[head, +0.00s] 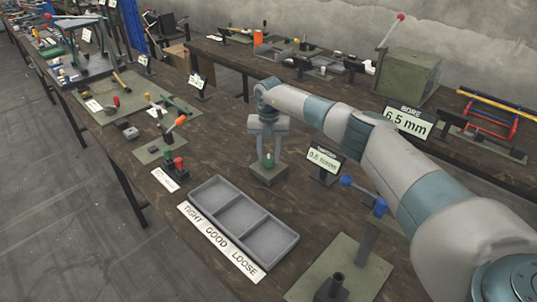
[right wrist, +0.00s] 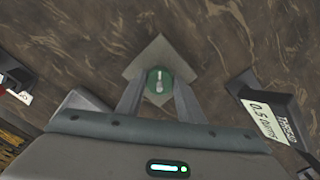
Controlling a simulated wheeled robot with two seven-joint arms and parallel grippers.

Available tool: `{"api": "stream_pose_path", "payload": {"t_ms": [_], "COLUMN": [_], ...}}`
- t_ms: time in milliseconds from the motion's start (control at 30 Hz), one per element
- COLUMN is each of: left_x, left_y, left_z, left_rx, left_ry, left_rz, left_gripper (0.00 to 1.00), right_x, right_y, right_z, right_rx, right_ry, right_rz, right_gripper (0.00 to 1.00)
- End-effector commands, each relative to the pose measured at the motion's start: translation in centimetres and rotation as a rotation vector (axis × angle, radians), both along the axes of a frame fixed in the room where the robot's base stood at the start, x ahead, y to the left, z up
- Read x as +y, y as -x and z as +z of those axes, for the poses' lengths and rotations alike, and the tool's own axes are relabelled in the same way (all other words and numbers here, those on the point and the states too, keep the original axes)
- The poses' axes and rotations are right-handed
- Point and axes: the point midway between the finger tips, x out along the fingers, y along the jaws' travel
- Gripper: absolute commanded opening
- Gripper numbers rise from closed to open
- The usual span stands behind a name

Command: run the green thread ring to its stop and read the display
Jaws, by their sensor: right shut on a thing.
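The green thread ring (head: 268,160) sits upright on a small square grey-green block on the table, near the middle of the head view. In the right wrist view the ring (right wrist: 160,78) shows from above, with a pale stud in its centre. My right gripper (head: 267,157) reaches down from above and is shut on the ring, one finger on each side. A small dark stand with a white sign (head: 323,160) reading about 0.5 mm is right of the block; it also shows in the right wrist view (right wrist: 266,120). My left gripper is not in view.
A grey three-part tray (head: 240,222) lies in front, with a TIGHT GOOD LOOSE label (head: 222,242). Red and green handled gauges (head: 173,165) stand left of it. A 6.5 mm sign (head: 409,122) stands on the table behind. A blue-handled fixture (head: 362,205) is at the front right.

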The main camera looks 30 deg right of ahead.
Motion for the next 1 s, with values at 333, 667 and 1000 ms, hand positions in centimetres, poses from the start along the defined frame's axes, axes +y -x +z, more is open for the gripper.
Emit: {"api": "stream_pose_path", "payload": {"t_ms": [333, 667, 1000], "left_x": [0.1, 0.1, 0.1], "left_y": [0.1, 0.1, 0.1], "left_z": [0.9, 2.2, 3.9], "left_rx": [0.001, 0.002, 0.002], "left_ry": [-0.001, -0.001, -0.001], "left_rz": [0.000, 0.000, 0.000], "left_gripper": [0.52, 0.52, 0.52], "right_x": [-0.1, -0.1, -0.1], "right_y": [0.0, 0.1, 0.2], "right_z": [0.2, 0.3, 0.4], "right_rx": [-0.001, -0.001, -0.001], "right_ry": [0.000, 0.001, 0.001], "right_rz": [-0.328, -0.641, -0.964], "right_gripper": [0.12, 0.12, 0.12]}}
